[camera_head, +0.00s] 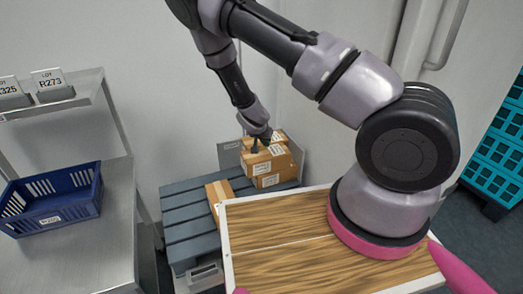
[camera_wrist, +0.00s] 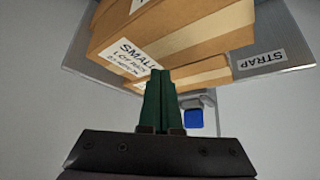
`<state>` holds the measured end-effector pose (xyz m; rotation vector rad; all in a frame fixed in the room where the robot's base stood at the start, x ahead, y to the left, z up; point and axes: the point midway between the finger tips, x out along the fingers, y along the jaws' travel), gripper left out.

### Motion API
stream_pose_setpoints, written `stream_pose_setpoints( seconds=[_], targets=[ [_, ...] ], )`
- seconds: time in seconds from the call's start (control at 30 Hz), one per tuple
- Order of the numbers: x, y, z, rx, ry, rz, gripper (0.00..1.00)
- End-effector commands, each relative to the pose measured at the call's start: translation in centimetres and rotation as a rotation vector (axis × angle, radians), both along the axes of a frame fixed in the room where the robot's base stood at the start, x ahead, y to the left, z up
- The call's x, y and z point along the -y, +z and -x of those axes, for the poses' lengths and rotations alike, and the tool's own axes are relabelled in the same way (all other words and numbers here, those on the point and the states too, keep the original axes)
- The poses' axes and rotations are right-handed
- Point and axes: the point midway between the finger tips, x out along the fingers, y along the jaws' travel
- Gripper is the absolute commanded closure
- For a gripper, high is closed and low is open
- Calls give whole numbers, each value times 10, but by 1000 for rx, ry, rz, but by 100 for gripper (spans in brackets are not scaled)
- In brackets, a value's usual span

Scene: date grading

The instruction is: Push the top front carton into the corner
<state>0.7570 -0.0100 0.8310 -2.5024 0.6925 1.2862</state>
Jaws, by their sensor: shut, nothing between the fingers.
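Brown cartons (camera_head: 262,165) with white labels are stacked on a grey slatted pallet (camera_head: 188,222). Metal corner plates (camera_head: 297,155) stand beside and behind the stack. My gripper (camera_head: 257,148) is shut and empty at the upper part of the stack. In the wrist view, the shut green fingers (camera_wrist: 160,82) point at the upper carton (camera_wrist: 195,38), which has a "SMALL" label and sits tilted in the picture. A lower carton (camera_wrist: 205,75) shows under it. I cannot tell whether the fingertips touch the cardboard. The fingers hide part of the cartons.
Another carton (camera_head: 215,190) lies on the pallet's slats to the left of the stack. My wood-topped base is close in front. A blue crate (camera_head: 55,205) stands on a metal table at left. Teal crates (camera_head: 497,150) are stacked at right. A wall is behind.

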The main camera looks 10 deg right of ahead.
Motion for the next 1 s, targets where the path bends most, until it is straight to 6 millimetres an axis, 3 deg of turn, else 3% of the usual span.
stream_pose_setpoints(
  seconds=[0.27, 1.0],
  targets=[
    [-1, -17, 1, -2, 1, -1, 100],
    [-5, -16, 14, -14, -1, 1, 100]
  ],
)
